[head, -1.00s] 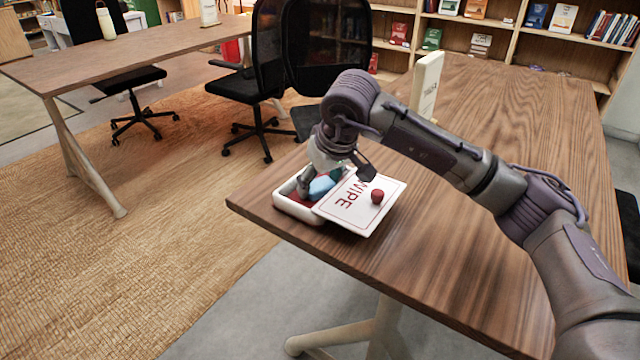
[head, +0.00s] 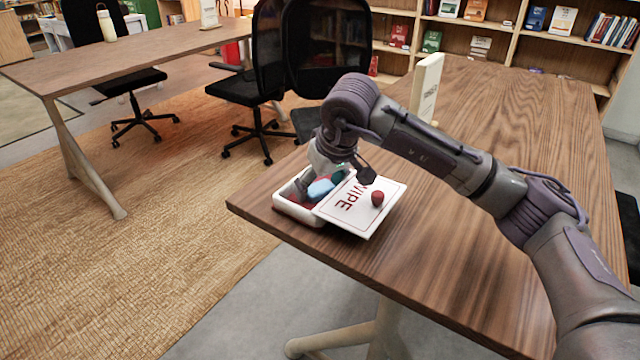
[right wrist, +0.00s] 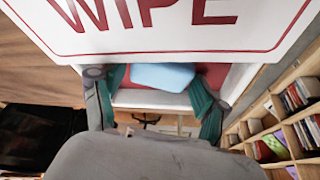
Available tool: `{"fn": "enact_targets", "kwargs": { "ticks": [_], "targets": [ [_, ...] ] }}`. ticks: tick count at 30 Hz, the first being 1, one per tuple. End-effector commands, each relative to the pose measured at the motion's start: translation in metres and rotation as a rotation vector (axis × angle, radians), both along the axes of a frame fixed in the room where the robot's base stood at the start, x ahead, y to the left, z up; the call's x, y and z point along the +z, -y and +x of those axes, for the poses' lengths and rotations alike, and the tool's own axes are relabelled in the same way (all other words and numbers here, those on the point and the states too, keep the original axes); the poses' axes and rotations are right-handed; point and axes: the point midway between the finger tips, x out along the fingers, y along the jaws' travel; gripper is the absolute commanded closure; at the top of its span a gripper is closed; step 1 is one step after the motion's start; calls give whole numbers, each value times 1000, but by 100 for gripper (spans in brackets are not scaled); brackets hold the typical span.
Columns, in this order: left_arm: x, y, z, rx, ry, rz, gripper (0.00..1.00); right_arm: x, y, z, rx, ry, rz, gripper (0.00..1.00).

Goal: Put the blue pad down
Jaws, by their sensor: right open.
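The blue pad (head: 320,188) lies in a white box (head: 297,212) with a red inside, at the near left corner of the wooden table. In the right wrist view the blue pad (right wrist: 162,76) shows between my teal fingertips, in front of the red lining (right wrist: 215,74). My right gripper (head: 323,180) is open, its fingers reaching down at the box around the pad. Whether a finger touches the pad is hard to tell. My left gripper is not in view.
A white lid marked WIPE with a red knob (head: 377,197) leans over the box's right side and hides part of it. A white upright sign (head: 428,85) stands farther back. The table's right part (head: 520,130) is clear. Chairs and bookshelves stand beyond.

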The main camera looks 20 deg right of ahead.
Motion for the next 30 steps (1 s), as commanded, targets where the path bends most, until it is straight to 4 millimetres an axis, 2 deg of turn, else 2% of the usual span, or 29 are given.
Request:
{"fn": "enact_targets", "kwargs": {
  "ticks": [3,12,18,21,30],
  "targets": [
    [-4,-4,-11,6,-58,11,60,6,0,0,0,2,1,26],
    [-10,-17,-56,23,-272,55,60,67,7,-24,1,5,0,26],
    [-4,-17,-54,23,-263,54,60,100,11,-38,0,3,0,26],
    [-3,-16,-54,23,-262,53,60,108,12,-42,-1,2,1,26],
    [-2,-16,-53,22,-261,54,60,113,12,-45,-1,0,0,26]
  ]
}}
